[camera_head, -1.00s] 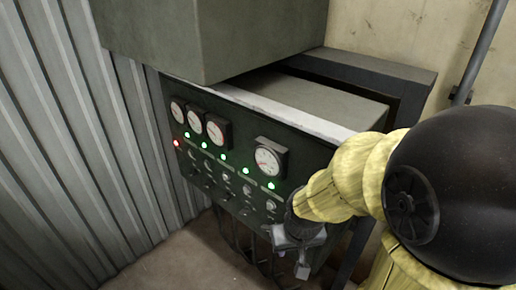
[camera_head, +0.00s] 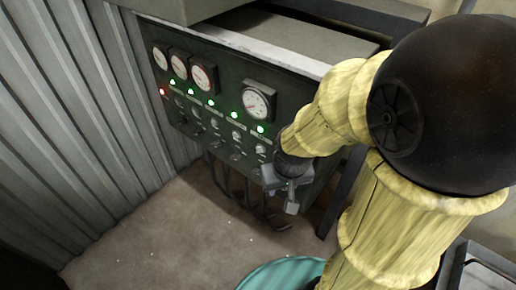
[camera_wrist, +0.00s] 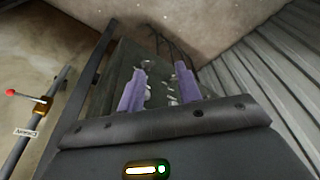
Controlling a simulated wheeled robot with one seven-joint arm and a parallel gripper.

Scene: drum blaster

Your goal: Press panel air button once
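The dark green control panel (camera_head: 225,118) stands in the head view with several round gauges, a red light, a row of green lights, and rows of small knobs or buttons below. I cannot tell which control is the panel air button; the labels are too small to read. My gripper (camera_head: 285,195) is at the panel's lower right, in front of its face, partly blurred there. In the wrist view, my gripper (camera_wrist: 160,75) has its two purple fingers apart with nothing held. Small metallic panel controls (camera_wrist: 170,85) show beyond and between the fingers; contact cannot be made out.
A corrugated metal wall (camera_head: 85,120) borders the panel on the left. A teal round rim (camera_head: 275,275) shows at the bottom of the head view. The floor (camera_head: 160,240) before the panel is mostly clear. A pipe with a red-knobbed valve (camera_wrist: 25,97) is left in the wrist view.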

